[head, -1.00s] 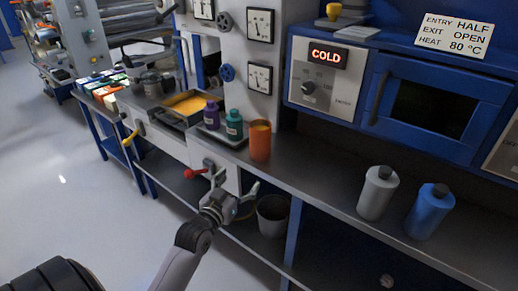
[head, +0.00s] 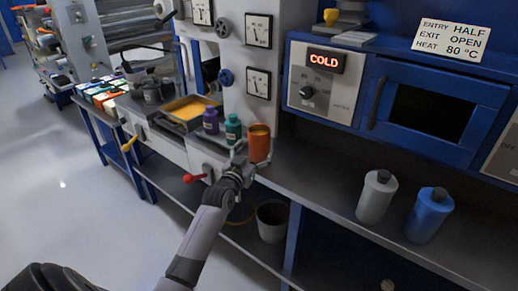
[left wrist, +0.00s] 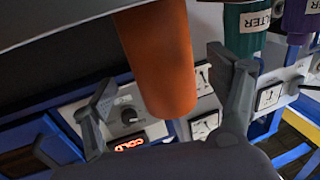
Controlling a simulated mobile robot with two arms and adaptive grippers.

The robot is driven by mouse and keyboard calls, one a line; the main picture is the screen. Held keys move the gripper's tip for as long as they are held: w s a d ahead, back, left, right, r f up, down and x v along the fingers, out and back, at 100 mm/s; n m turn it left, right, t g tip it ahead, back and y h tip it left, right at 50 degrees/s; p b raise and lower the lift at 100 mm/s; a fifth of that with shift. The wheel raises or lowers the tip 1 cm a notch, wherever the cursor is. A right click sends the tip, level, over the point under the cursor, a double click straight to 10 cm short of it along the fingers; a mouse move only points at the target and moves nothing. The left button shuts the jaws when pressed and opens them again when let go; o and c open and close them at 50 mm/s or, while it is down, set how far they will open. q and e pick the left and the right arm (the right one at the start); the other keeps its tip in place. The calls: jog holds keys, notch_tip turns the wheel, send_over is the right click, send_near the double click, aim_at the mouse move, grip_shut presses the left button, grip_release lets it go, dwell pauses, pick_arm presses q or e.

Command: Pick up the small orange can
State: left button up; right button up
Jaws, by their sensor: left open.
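The small orange can (head: 259,141) stands upright at the front edge of the counter, just right of the green bottle. My left gripper (head: 250,158) is at the can's near side, with its fingers open. My right gripper is not in view.
A green bottle (head: 232,130) and a purple bottle (head: 210,120) stand close left of the can. A grey bottle (head: 376,198) and a blue bottle (head: 428,216) stand farther right on the counter. A red-handled lever (head: 196,178) sticks out below. A bucket (head: 271,220) sits underneath.

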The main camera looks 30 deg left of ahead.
pick_arm(q)
jog(key=w, duration=0.2)
jog(key=w+a, duration=0.1)
jog(key=w, duration=0.1)
jog(key=shift+w, duration=0.1)
jog(key=c, duration=1.6)
jog(key=shift+c, duration=0.3)
